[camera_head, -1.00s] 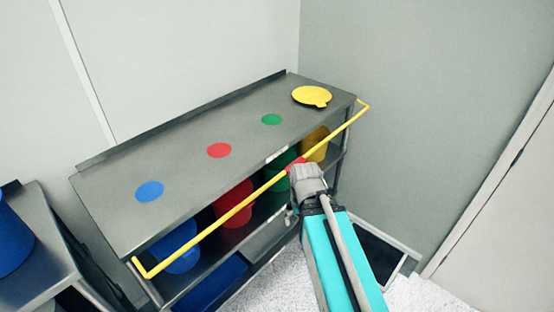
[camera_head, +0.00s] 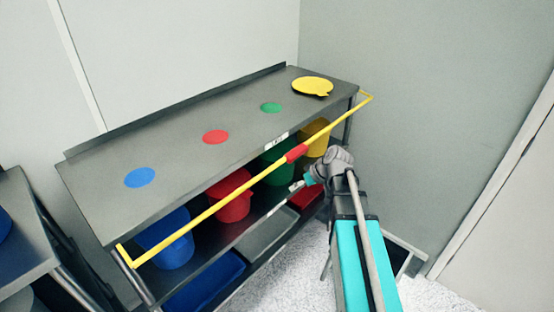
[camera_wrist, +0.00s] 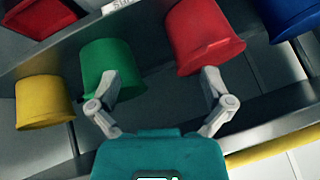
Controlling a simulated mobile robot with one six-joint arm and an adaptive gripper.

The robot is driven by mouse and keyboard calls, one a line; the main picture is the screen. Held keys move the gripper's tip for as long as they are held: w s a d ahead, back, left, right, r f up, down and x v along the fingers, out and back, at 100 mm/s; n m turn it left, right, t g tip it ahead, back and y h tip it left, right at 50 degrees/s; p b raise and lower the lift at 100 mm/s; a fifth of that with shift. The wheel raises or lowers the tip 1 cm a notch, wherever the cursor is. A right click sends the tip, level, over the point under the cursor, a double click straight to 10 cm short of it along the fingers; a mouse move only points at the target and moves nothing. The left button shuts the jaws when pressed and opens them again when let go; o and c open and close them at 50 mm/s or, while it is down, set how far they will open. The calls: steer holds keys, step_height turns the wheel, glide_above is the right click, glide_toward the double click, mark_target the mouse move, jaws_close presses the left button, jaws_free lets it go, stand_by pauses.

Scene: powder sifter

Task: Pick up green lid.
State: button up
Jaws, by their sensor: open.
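I cannot make out a separate green lid. A green bucket (camera_head: 277,160) stands on the shelf under the worktop; it also shows in the wrist view (camera_wrist: 112,62), upside down, with a wide green rim that may be a lid. A flat green disc (camera_head: 270,107) lies on the worktop. My gripper (camera_head: 303,184) is in front of the shelf, below the yellow rail. In the wrist view my gripper (camera_wrist: 160,80) is open and empty, one finger overlapping the green bucket's rim, the other the red bucket's; contact cannot be told.
Red (camera_head: 230,197), blue (camera_head: 165,240) and yellow (camera_head: 316,138) buckets share the shelf. A yellow lid (camera_head: 312,86) lies on the worktop (camera_head: 180,155). Trays sit lower down.

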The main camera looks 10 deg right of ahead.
steer(key=w+d+n+t+y+b, duration=0.2)
steer(key=w+d+t+b, duration=0.4)
steer(key=w+d, duration=0.5)
steer(key=shift+w+d+f+n+t+y+b, duration=0.3)
steer(key=shift+w+d+n+b, duration=0.1)
steer(key=shift+d+n+b, duration=0.25)
steer(key=shift+w, duration=0.1)
steer(key=b+x, duration=0.3)
steer(key=x, duration=0.5)
steer(key=shift+a+f, duration=0.2)
steer(key=shift+w, duration=0.1)
steer(key=shift+b+x, duration=1)
steer(key=shift+x, duration=1.6)
steer(key=shift+a+r, duration=0.1)
